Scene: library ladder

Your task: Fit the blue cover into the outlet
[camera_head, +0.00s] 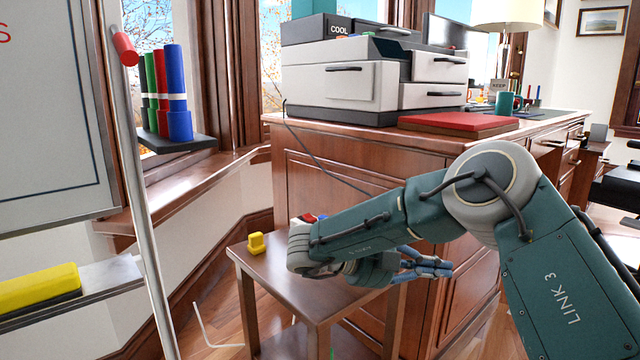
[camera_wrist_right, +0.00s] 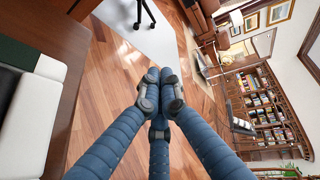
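My right gripper (camera_head: 440,267) reaches in from the right of the head view, over the small wooden table and in front of the desk. In the right wrist view, its blue fingers (camera_wrist_right: 160,80) come together at the tips with nothing visible between them. A yellow piece (camera_head: 256,243) stands at that table's left corner. I cannot make out the outlet. My left gripper is not in view.
The small wooden table (camera_head: 268,268) stands against the large desk (camera_head: 350,155), partly hidden by my arm. A whiteboard stand's metal pole (camera_head: 140,190) is at the left. A cable (camera_head: 315,155) hangs down the desk. The wrist view shows open wooden floor.

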